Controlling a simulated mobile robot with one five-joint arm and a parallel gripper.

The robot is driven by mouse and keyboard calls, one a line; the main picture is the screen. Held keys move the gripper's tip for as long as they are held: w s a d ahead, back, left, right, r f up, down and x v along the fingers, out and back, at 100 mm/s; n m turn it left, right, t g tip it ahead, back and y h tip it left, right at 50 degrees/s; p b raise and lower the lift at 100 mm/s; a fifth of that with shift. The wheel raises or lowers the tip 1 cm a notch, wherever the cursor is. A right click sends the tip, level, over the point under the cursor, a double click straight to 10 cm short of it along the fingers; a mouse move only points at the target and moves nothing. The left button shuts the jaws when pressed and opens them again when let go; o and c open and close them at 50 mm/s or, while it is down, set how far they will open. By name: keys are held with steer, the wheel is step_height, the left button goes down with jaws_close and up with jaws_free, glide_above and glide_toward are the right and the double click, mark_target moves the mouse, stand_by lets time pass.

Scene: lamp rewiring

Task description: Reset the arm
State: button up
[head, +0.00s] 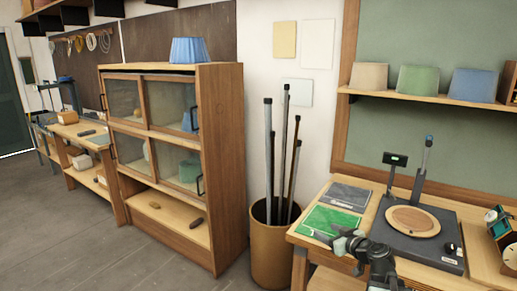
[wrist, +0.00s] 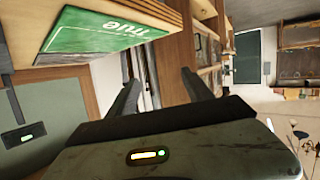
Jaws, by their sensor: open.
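My gripper (wrist: 160,88) shows in the wrist view with its two dark fingers spread apart and nothing between them. In the head view my gripper (head: 335,238) is at the front edge of the workbench (head: 477,263), close to the green mat (head: 330,221). The head view does not show clearly whether it touches the mat. The green mat also shows at the upper left of the wrist view (wrist: 100,33), with white lettering. My arm comes up from the bottom of the head view and hides part of the bench's front edge.
On the bench are a grey sheet (head: 349,195) and a dark base with a round wooden disc (head: 413,221) and an upright post (head: 420,170). A bin (head: 275,260) of long tubes stands left of the bench, beside a glass-fronted cabinet (head: 222,150). Floor at left is clear.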

steer(key=s+a+f+n+g+y+p, duration=0.1)
steer(key=s+a+f+g, duration=0.3)
steer(key=a, duration=0.7)
steer(key=s+a+f+n+g+p, duration=0.2)
steer(key=s+a+f+g, duration=0.15)
steer(key=a, duration=0.65)
steer(key=s+d+f+m+g+h, duration=0.5)
steer(key=s+d+m+g, duration=0.1)
steer(key=s, duration=0.4)
steer(key=shift+s+d+f+m+h, duration=0.35)
steer(key=shift+d+m, duration=0.55)
steer(key=shift+d, duration=0.15)
